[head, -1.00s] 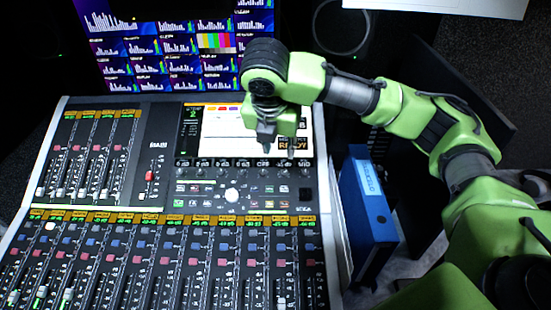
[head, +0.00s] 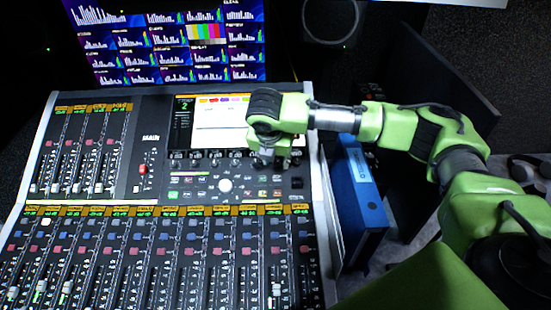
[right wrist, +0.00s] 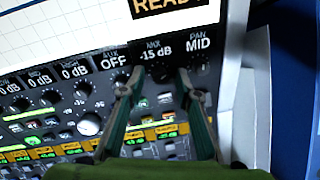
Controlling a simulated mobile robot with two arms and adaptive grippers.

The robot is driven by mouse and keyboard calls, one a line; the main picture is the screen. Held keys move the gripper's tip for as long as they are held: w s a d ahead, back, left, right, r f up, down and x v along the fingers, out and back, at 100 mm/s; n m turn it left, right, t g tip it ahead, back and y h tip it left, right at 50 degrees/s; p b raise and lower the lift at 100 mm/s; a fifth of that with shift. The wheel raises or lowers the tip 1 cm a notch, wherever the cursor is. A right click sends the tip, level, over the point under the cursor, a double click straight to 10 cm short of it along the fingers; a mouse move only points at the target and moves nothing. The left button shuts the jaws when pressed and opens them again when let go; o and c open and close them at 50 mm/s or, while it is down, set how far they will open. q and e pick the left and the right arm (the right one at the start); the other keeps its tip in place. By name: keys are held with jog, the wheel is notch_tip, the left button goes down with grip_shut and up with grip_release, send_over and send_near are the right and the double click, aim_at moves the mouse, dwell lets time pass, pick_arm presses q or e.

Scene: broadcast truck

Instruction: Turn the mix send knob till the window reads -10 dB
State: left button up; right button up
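The mix send window (right wrist: 158,48) reads "MIX -15 dB" in the right wrist view. The dark mix knob (right wrist: 160,72) sits just below it and shows between my fingers. My right gripper (right wrist: 159,78) is open, with one fingertip to each side of the knob; I cannot tell whether they touch it. In the head view my right gripper (head: 270,160) is over the right end of the knob row and hides the knob there. My left gripper is not in view.
The pan window (right wrist: 198,43) reads MID, with its knob close to my right-hand finger. The aux window (right wrist: 114,60) reads OFF on the other side. The console's screen (head: 219,125) lies behind the knob row. A blue binder (head: 362,190) stands right of the console.

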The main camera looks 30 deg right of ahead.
jog(key=shift+c, duration=0.9)
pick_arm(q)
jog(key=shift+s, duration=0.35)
pick_arm(e)
grip_shut()
jog(key=shift+r+p, duration=0.15)
jog(key=shift+p, duration=0.4)
jog(key=m+p, duration=0.3)
jog(key=p, duration=0.2)
jog(key=shift+r, duration=0.1)
pick_arm(q)
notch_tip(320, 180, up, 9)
jog(key=p, duration=0.2)
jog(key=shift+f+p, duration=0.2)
jog(key=shift+p, duration=0.1)
pick_arm(e)
jog(key=shift+d+m, duration=0.1)
jog(key=shift+m, duration=1.3)
jog(key=shift+f, duration=0.2)
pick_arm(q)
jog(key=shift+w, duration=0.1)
pick_arm(e)
jog(key=shift+o, duration=0.9)
grip_release()
